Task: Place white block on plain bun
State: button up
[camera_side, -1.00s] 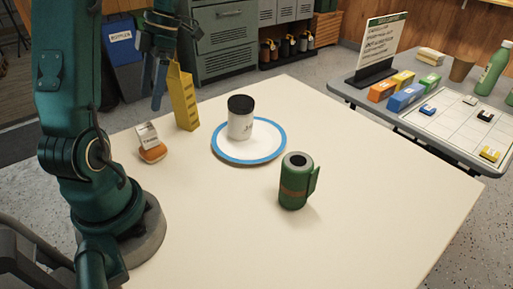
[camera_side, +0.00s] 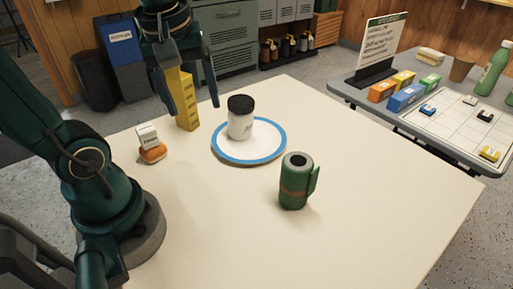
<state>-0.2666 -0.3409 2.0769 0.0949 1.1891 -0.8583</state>
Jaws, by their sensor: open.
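The white block (camera_side: 147,135) has dark print on its side. It appears to rest on top of the small orange-brown bun (camera_side: 152,154), at the left of the table. My gripper (camera_side: 194,107) is open and empty, with its fingers pointing down. In the picture it is above and to the right of the block and bun, apart from them. Its fingers show in front of and beside a tall yellow block (camera_side: 187,112), partly hiding it. I cannot tell whether they touch it.
A white jar with a black lid (camera_side: 240,118) stands on a blue-rimmed plate (camera_side: 249,160). A green cylinder with a handle (camera_side: 295,181) stands to its right. The front of the cream table (camera_side: 350,235) is clear. A side table (camera_side: 345,93) holds boxes and a sign.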

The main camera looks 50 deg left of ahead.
jog(key=s+d+f+m+t+h, duration=0.1)
jog(key=s+d+f+m+t, duration=0.1)
jog(key=d+m, duration=0.5)
jog(key=shift+s+m+t+h, duration=0.35)
jog(key=shift+m+t, duration=0.45)
jog(key=shift+m, duration=2)
